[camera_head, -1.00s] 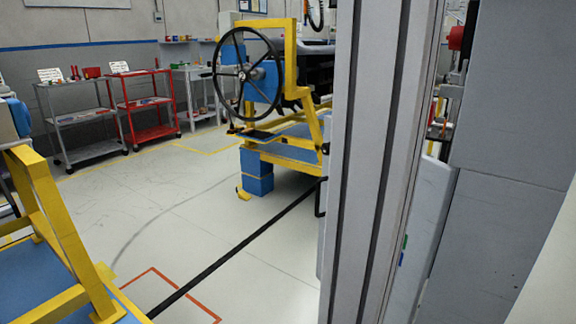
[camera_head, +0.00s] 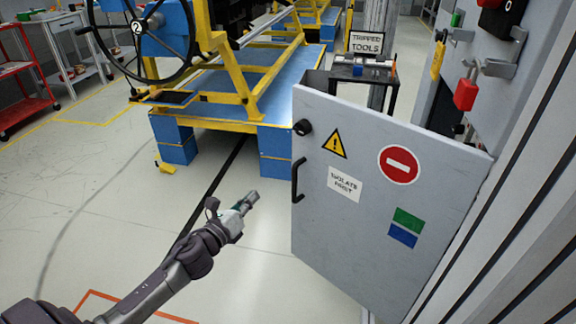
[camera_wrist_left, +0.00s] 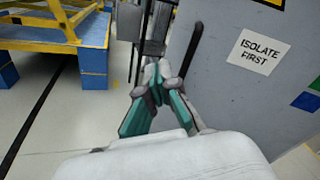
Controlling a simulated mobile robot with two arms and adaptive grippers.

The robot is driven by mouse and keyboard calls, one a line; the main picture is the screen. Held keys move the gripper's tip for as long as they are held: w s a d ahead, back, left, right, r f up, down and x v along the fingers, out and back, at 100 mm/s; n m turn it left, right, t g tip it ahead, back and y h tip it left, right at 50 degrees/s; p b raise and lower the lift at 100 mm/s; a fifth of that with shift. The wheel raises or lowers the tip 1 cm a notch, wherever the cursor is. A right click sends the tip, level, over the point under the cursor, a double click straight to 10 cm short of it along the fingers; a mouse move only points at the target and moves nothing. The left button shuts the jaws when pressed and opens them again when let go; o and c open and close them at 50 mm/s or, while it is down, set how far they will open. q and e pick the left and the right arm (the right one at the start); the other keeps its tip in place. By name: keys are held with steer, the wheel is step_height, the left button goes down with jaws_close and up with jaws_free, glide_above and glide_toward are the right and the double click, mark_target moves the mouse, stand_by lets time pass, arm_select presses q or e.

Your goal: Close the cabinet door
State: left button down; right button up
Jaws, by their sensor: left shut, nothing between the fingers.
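The grey cabinet door (camera_head: 365,235) stands open in the head view, its right edge at the cabinet (camera_head: 540,90). It bears a warning triangle, a red no-entry sign and an "ISOLATE FIRST" label. A black handle (camera_head: 297,180) and a dark knob (camera_head: 303,127) sit near its left edge. My left gripper (camera_head: 252,197) is shut and empty, left of the handle and apart from it in the head view. In the left wrist view my left gripper (camera_wrist_left: 155,74) shows in front of the door (camera_wrist_left: 240,85), close to the handle (camera_wrist_left: 184,50). My right gripper is out of view.
A yellow frame on a blue platform (camera_head: 262,80) with a black handwheel (camera_head: 140,30) stands behind. A dark stand with a "TRIPPED TOOLS" sign (camera_head: 367,42) is behind the door. A red padlock (camera_head: 466,93) hangs at the cabinet.

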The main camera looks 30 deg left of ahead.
arm_select(q)
steer(key=w+d+r+m+h, duration=0.1)
steer(key=w+d+m+h, duration=0.2)
steer(key=w+m, duration=0.5)
steer(key=w, duration=0.7)
steer(key=shift+r+h, duration=0.15)
steer(key=shift+h, duration=0.15)
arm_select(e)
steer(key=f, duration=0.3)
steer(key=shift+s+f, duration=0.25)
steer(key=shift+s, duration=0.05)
arm_select(q)
steer(key=shift+w+m, duration=0.2)
steer(key=shift+m, duration=0.1)
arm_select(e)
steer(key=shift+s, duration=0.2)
